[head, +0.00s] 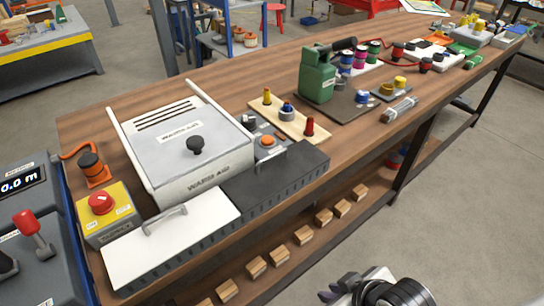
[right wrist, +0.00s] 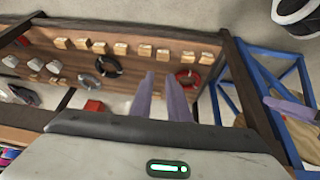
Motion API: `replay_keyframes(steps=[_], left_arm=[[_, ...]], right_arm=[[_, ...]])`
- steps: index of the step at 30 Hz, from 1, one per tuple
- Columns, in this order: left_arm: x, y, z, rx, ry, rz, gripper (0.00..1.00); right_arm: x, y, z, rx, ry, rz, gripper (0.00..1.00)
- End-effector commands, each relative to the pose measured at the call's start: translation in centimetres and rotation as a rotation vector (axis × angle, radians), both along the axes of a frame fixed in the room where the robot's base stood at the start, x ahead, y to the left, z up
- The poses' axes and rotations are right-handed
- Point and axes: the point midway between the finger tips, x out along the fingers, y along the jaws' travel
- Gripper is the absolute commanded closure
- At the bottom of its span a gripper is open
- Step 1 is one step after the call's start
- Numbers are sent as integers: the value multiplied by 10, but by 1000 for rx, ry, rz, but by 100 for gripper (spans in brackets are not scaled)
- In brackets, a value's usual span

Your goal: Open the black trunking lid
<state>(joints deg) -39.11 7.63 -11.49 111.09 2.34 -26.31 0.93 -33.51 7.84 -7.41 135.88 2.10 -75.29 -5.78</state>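The black trunking lid (head: 285,178) lies flat along the front edge of the bench and looks closed. Its grey bar handle (head: 271,157) stands up at its back side. A white lid (head: 180,240) with its own handle (head: 165,219) covers the left part of the same trunking. My right gripper (head: 335,289) is low at the bottom of the head view, in front of the bench and well away from the black lid. In the right wrist view its two purple fingers (right wrist: 162,98) are apart with nothing between them. My left gripper is not in view.
Behind the lids stand a white warm-air box (head: 180,140) and a board with colored knobs (head: 290,118). A red emergency button (head: 101,203) is at the left. Wooden blocks (head: 280,257) line the lower shelf.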

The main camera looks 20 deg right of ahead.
Motion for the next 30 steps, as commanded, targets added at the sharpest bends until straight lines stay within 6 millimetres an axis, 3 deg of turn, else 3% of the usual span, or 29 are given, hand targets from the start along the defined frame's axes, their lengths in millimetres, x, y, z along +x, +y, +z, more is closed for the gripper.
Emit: replay_keyframes(steps=[1, 8, 14, 21, 25, 30], left_arm=[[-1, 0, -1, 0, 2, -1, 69], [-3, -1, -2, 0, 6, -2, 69], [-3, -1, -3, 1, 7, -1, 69], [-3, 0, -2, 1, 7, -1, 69], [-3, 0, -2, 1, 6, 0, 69], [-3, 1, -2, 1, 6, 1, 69]], right_arm=[[8, -2, 13, -27, -28, 65, 85], [47, 2, 43, -143, -207, 368, 85], [95, 11, 78, -310, -465, 655, 85], [155, 14, 146, -694, -867, 962, 85], [170, 11, 173, -862, -989, 1022, 85], [181, 10, 187, -954, -1046, 1042, 85]])
